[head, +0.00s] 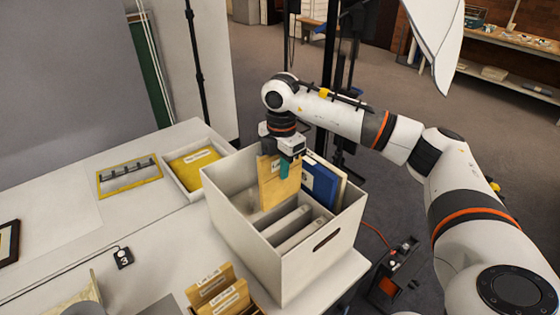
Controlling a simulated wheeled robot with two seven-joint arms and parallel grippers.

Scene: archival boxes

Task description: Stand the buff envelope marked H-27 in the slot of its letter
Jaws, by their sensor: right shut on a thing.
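My right gripper (287,158) comes down over the large pale archival box (234,224) and is shut on the top of a buff envelope (275,190). The envelope hangs upright inside the box's rear part, left of a blue folder (319,184). A small label shows near its top, partly covered by the gripper and too small to read, so I cannot confirm H-27. I cannot tell whether its lower edge touches the box floor. Grey dividers (294,226) stand in front of it in the box. My left gripper is not in view.
More buff envelopes (222,296) with labels stand at the bottom edge. A shallow tray (190,180) holds a yellow envelope. A yellow-framed item (128,176) and a small black device (122,257) lie on the white table (160,235), which is mostly clear at left.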

